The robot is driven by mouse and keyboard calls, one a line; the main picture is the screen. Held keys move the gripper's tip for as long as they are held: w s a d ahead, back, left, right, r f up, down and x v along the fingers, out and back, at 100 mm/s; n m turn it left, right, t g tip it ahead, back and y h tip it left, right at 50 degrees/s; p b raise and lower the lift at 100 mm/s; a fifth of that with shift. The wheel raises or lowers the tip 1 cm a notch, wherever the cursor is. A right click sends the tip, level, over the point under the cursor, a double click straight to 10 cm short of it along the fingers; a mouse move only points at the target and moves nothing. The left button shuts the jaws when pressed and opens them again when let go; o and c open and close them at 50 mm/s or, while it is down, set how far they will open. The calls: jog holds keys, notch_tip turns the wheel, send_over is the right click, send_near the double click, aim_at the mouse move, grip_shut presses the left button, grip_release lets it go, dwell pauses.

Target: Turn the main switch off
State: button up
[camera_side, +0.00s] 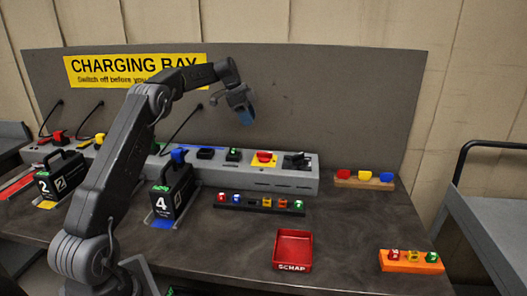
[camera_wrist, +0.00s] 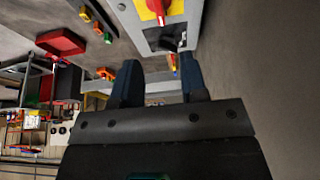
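The main switch (camera_side: 263,159) is a red knob on a yellow plate near the right end of the long grey charging strip (camera_side: 245,178). In the wrist view the red knob (camera_wrist: 158,8) is cut off by the top edge. I cannot tell its on or off position for sure. My gripper (camera_side: 245,115) hangs in the air above and slightly left of the switch, in front of the grey back panel. In the wrist view the two blue fingers (camera_wrist: 160,82) stand apart with nothing held between them. My gripper does not touch the switch.
A black fitting (camera_side: 296,161) sits right of the switch on the strip. Black packs marked 4 (camera_side: 172,192) and 2 (camera_side: 60,178) stand left. A red scrap tray (camera_side: 293,249), a dark rack (camera_side: 258,204), and an orange block (camera_side: 411,261) lie in front.

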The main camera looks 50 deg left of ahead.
aim_at(264, 156)
jog(key=x, duration=1.3)
jog(key=shift+d+f, duration=0.1)
jog(key=shift+f, duration=0.05)
jog(key=shift+c, duration=0.3)
grip_shut()
